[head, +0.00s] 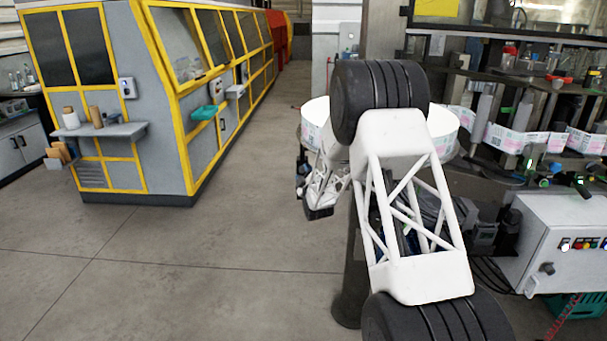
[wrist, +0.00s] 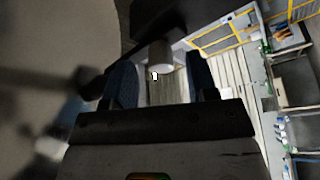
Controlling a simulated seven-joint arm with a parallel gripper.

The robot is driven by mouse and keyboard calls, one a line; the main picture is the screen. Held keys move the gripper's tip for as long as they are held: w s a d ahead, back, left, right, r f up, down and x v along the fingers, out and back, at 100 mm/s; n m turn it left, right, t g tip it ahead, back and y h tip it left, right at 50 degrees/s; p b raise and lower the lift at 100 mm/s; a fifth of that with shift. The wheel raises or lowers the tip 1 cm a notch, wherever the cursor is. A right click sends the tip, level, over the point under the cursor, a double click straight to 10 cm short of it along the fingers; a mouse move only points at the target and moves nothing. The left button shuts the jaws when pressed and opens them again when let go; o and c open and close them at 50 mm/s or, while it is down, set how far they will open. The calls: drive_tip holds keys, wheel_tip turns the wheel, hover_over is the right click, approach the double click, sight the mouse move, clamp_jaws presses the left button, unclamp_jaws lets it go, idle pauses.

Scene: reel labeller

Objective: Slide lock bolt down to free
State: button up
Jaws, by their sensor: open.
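My gripper (wrist: 163,82) shows in the wrist view with its two blue-padded fingers apart. A short pale grey cylinder (wrist: 160,56), possibly the lock bolt's knob, hangs under a dark bracket (wrist: 158,20) just beyond the fingertips. It lines up with the gap between the fingers; I cannot tell whether it is inside the gap. In the head view my arm covers the middle of the white label reel (head: 443,128), and no bolt can be made out. The gripper's fingers are not clear in that view either.
The labeller's label strip (head: 515,139) runs right from the reel. A grey control box (head: 545,240) with coloured buttons stands at lower right. A yellow-framed grey machine (head: 150,110) stands at left. The concrete floor (head: 190,270) between is clear.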

drive_tip(key=shift+w+a, duration=0.15)
drive_tip(key=shift+w, duration=0.3)
